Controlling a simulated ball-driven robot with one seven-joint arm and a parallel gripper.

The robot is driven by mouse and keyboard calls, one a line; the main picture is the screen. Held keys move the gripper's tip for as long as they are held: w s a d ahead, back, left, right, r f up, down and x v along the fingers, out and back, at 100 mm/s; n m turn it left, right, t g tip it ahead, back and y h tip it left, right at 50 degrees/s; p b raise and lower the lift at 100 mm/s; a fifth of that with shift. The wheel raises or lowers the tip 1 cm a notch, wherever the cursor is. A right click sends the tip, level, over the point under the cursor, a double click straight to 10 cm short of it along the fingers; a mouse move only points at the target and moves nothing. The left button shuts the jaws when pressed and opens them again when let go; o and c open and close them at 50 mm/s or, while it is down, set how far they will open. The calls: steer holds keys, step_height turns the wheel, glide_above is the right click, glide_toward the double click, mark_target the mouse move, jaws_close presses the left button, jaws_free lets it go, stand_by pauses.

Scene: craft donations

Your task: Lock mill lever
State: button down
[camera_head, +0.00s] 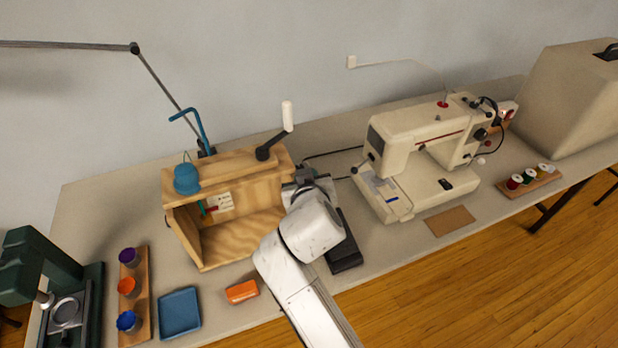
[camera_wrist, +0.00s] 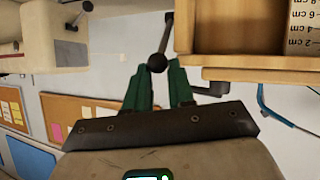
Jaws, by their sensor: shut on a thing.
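The mill, as it appears, is a wooden open-front box (camera_head: 182,222) with a dark crank and white handle (camera_head: 287,115) on top; its wooden edge shows at upper right in the wrist view (camera_wrist: 250,70). My gripper (camera_head: 305,185) is at the box's right side. In the wrist view, my green fingers (camera_wrist: 158,78) are shut on the dark ball knob of the lever (camera_wrist: 157,62). The lever's rod rises from the knob in that picture, beside the wooden box. My arm hides the lever in the head view.
A cream sewing machine (camera_head: 425,150) stands to the right, with a black pedal (camera_head: 343,245) between. An orange block (camera_head: 241,291), a blue tray (camera_head: 180,312) and a board with several pots (camera_head: 135,300) lie in front and left. A blue-jointed lamp arm (camera_head: 190,120) rises behind the box.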

steer(key=shift+w+a+r, duration=0.15)
steer(key=shift+a+r, duration=0.1)
steer(key=shift+r, duration=0.3)
steer(key=c, duration=1.3)
jaws_free()
steer(key=o, duration=0.3)
steer(key=shift+f, duration=0.3)
steer(key=b+v, duration=0.1)
steer(key=v, duration=1)
steer(key=shift+d, duration=0.1)
steer(key=shift+f, duration=0.1)
